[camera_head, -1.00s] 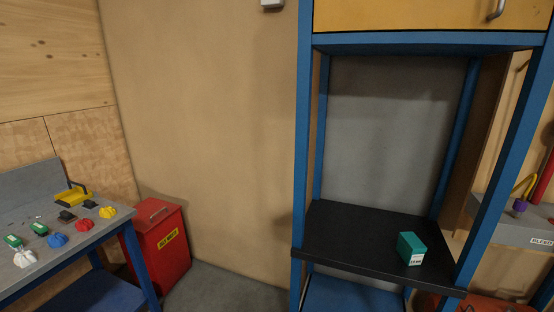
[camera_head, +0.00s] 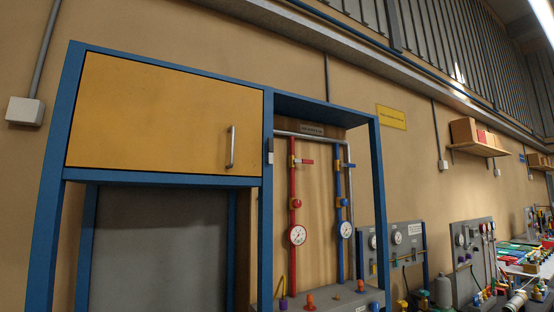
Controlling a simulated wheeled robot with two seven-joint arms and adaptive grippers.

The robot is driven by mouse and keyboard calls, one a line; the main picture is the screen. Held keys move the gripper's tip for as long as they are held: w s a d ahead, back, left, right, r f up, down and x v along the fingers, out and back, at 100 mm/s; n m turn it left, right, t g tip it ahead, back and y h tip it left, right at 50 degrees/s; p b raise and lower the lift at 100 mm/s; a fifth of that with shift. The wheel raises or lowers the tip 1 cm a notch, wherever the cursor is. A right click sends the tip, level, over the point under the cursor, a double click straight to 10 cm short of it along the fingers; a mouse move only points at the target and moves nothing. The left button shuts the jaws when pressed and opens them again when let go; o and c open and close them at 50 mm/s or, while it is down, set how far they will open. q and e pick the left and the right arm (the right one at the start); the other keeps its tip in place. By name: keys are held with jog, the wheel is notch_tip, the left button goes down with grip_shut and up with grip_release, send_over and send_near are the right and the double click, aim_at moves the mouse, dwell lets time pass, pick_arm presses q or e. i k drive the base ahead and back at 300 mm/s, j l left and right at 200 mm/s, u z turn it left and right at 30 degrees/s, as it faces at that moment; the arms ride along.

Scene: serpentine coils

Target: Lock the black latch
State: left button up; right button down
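A yellow cabinet door (camera_head: 150,115) with a vertical metal handle (camera_head: 231,146) sits flush in a blue frame at the upper left and looks closed. A small grey and dark fitting (camera_head: 270,151) is on the blue post just right of the door. It may be the black latch, but it is too small to tell its position. Neither of my grippers is in view.
An open bay with a grey back panel (camera_head: 158,245) is below the door. Right of the post is a panel with red and blue pipes, valves and gauges (camera_head: 297,235). Farther right are a wall shelf with boxes (camera_head: 466,132) and a cluttered bench.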

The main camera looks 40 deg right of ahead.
aim_at(270, 140)
jog(key=z, duration=1.4)
jog(key=i+l+u, duration=0.1)
jog(key=l, duration=0.25)
jog(key=i+l+u, duration=0.25)
jog(key=l, duration=0.4)
jog(key=i+l+u, duration=0.1)
jog(key=l, duration=0.3)
